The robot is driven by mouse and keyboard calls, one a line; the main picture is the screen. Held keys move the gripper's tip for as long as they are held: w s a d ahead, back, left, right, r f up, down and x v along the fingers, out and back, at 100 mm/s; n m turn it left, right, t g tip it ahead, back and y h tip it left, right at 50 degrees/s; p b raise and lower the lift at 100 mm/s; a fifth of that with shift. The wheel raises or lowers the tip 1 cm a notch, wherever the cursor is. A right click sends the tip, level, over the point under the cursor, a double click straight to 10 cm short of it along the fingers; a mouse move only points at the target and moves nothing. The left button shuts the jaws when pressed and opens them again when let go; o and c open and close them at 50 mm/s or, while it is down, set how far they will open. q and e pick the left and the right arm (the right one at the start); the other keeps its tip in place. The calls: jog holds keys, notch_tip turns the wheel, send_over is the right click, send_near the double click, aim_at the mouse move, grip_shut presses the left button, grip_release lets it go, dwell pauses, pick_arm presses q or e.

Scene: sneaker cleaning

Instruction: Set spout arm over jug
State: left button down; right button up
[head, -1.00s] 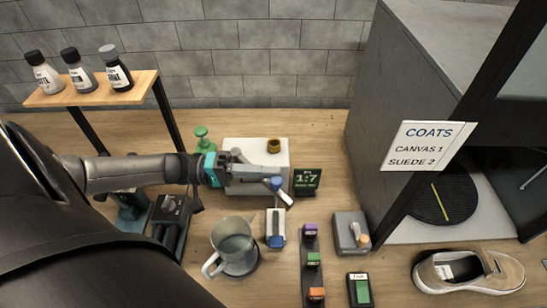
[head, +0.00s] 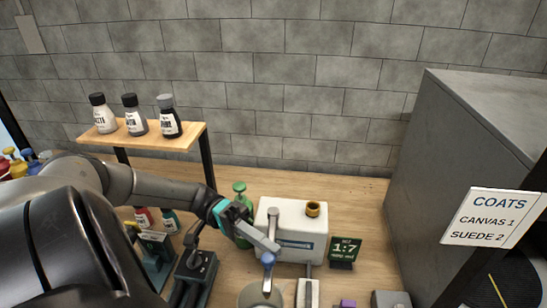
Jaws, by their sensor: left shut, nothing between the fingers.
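The white dispenser box (head: 318,226) stands on the table, with a brass-coloured cup fitting on top. Its grey spout arm (head: 273,217) comes forward from the top left of the box, partly hidden by my gripper. The spout's blue end (head: 268,259) shows just above the jug's rim in the picture. The grey jug (head: 257,297) is cut off by the bottom edge; I cannot tell whether the tip is exactly over its opening. My left gripper (head: 272,247) is shut and empty beside the spout arm, seemingly touching it. My right gripper is out of view.
A green bottle (head: 240,197) stands behind my left wrist. A wooden shelf (head: 145,139) with three bottles is at the left. A grey cabinet (head: 455,165) fills the right.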

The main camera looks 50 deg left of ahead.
pick_arm(q)
jog(key=shift+s+a, duration=0.1)
jog(key=shift+a, duration=0.05)
dwell(0.5)
jog(key=s+a+b, duration=0.1)
jog(key=a+b, duration=0.6)
jog(key=a, duration=0.4)
jog(key=shift+s+a+f+b, duration=0.3)
jog(key=shift+a, duration=0.1)
